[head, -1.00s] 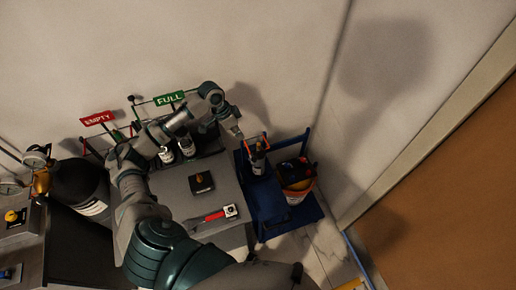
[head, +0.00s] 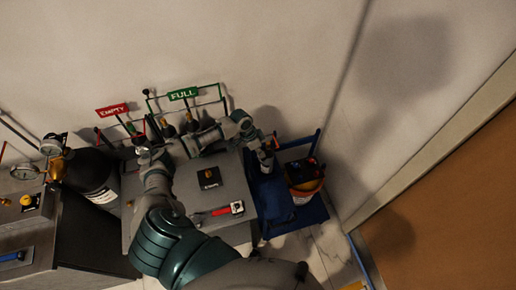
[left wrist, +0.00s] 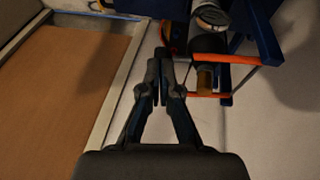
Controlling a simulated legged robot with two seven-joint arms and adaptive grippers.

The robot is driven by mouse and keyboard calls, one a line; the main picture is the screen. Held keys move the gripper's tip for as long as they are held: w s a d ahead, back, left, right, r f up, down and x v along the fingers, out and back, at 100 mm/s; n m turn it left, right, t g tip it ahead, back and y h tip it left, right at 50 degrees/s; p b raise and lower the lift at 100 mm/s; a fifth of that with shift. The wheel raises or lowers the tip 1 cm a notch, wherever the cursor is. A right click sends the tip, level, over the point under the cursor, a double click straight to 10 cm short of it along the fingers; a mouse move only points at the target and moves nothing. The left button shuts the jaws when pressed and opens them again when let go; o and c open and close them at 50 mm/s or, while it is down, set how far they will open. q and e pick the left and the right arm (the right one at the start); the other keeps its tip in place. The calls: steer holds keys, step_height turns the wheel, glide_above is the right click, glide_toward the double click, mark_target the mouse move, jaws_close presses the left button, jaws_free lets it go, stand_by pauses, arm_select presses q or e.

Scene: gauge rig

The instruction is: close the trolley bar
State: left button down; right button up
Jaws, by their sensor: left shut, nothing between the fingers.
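The blue trolley (head: 318,210) stands on the floor right of the grey bench in the head view. A dark cylinder (head: 266,160) stands upright on its left side. The orange bar (head: 270,137) shows in part near the cylinder's top. In the left wrist view the orange bar (left wrist: 228,59) runs beside the cylinder (left wrist: 208,50) and its brass valve. I cannot tell whether the bar is latched. My left gripper (left wrist: 164,62) is shut and empty, just left of the bar, apparently apart from it; in the head view it is small and dark (head: 259,146). My right gripper is out of view.
An orange-rimmed bucket (head: 305,185) of items sits on the trolley. The bench holds a red-handled tool (head: 220,210) and a black block (head: 209,178). Gas cylinders stand behind, under the FULL sign (head: 183,93). A wall and door edge lie to the right.

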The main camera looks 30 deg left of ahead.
arm_select(q)
steer(key=shift+a, duration=0.1)
steer(key=f, duration=0.1)
steer(key=p, duration=0.1)
steer(key=f, duration=0.1)
steer(key=shift+s+d+f, duration=0.3)
steer(key=shift+s, duration=0.1)
steer(key=shift+d+p, duration=0.1)
steer(key=shift+p, duration=0.25)
